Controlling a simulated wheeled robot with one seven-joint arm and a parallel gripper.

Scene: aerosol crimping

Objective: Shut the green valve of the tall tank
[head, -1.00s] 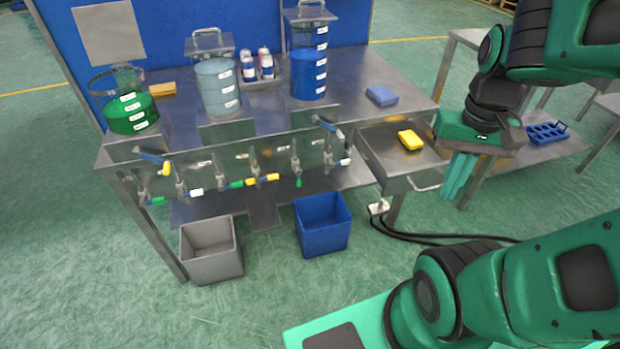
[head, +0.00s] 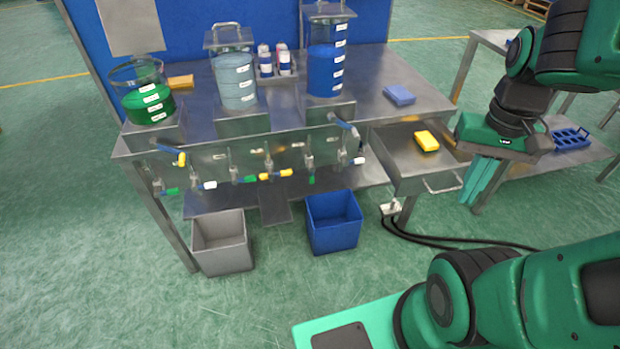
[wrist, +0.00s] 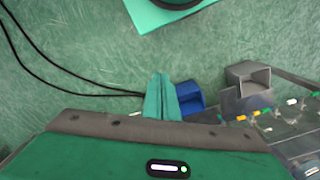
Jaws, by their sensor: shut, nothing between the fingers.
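The tall tank (head: 327,70) holds blue liquid and stands at the right of the steel bench in the head view. Below it, on the pipework along the bench front, a small green valve handle (head: 311,180) hangs downward. Other green handles sit further left, at the left end (head: 170,191) and mid-left (head: 238,180). My gripper (head: 472,200) is shut and empty, pointing down to the right of the bench drawer, well apart from the valves. In the wrist view the shut fingers (wrist: 160,80) are over the floor, with the valves at the right.
An open drawer (head: 400,168) with a yellow sponge (head: 427,141) lies between my gripper and the valves. A blue bin (head: 334,235) and a grey bin (head: 222,258) stand on the floor. Cables (head: 430,238) run along the floor. A side table (head: 590,155) is at the right.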

